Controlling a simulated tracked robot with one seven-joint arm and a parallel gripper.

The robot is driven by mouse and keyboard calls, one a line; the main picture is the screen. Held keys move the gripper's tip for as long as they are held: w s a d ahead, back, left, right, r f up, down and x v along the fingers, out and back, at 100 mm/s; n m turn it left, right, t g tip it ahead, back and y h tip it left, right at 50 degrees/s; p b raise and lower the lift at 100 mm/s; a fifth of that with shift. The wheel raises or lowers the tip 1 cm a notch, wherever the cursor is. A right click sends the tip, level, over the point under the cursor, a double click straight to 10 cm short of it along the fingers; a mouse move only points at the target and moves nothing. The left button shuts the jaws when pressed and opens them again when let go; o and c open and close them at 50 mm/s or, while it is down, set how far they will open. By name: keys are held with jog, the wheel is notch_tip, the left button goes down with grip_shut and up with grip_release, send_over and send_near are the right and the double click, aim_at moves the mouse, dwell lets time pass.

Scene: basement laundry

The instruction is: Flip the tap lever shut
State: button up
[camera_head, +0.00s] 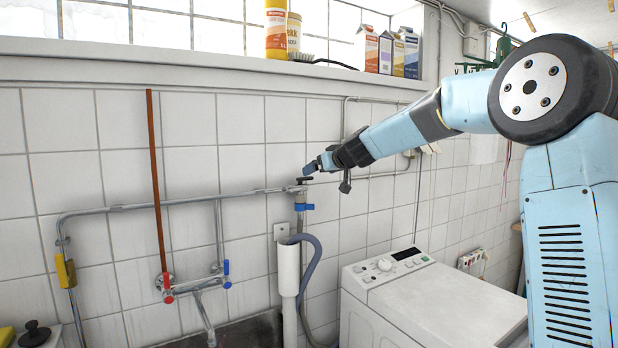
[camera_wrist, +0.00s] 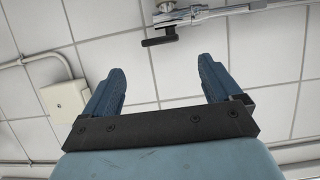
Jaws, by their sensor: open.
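A dark tap lever (camera_wrist: 160,40) sticks out to the left from a metal fitting on the wall pipe in the wrist view. It lies just beyond my fingertips, roughly centred between them, with a visible gap. In the head view the dark lever (camera_head: 304,179) sits on top of the pipe fitting, just below and left of my gripper (camera_head: 314,166). A blue handle (camera_head: 304,207) is on the valve below it. My gripper, also in the wrist view (camera_wrist: 161,70), has its two blue fingers apart with nothing between them.
A metal pipe (camera_head: 180,202) runs along the tiled wall. A grey hose (camera_head: 313,262) and white standpipe (camera_head: 289,268) hang below the fitting. A washing machine (camera_head: 430,300) stands to the right. A white wall box (camera_wrist: 64,100) shows in the wrist view.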

jog(key=x, duration=0.8)
jog(key=shift+w+a, duration=0.1)
jog(key=c, duration=1.1)
jog(key=shift+o, duration=0.2)
